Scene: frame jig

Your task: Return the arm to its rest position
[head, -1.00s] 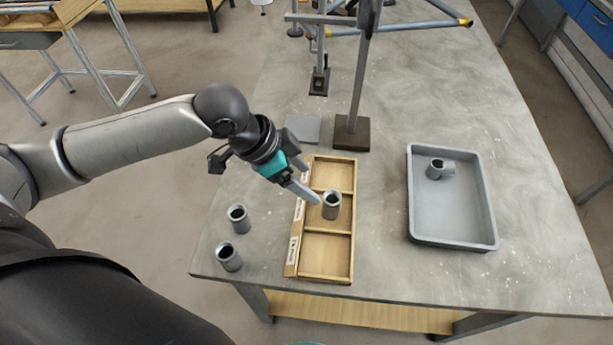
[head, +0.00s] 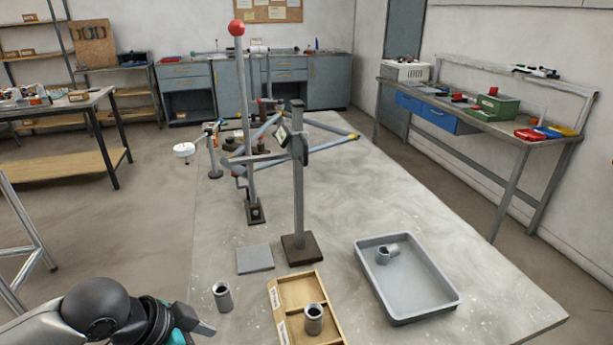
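My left arm shows at the bottom left edge, with its gripper (head: 198,325) cut off by the frame. One grey finger shows, pointing right, left of the wooden box and clear of it; its other finger is not clearly seen. A grey tube (head: 314,319) stands upright in a compartment of the wooden box (head: 299,277). Another grey tube (head: 222,297) stands on the table just beyond the gripper. My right gripper is not in view.
A flat grey plate (head: 255,258) lies behind the box. A post stand (head: 298,200) and a bar frame rise beyond.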

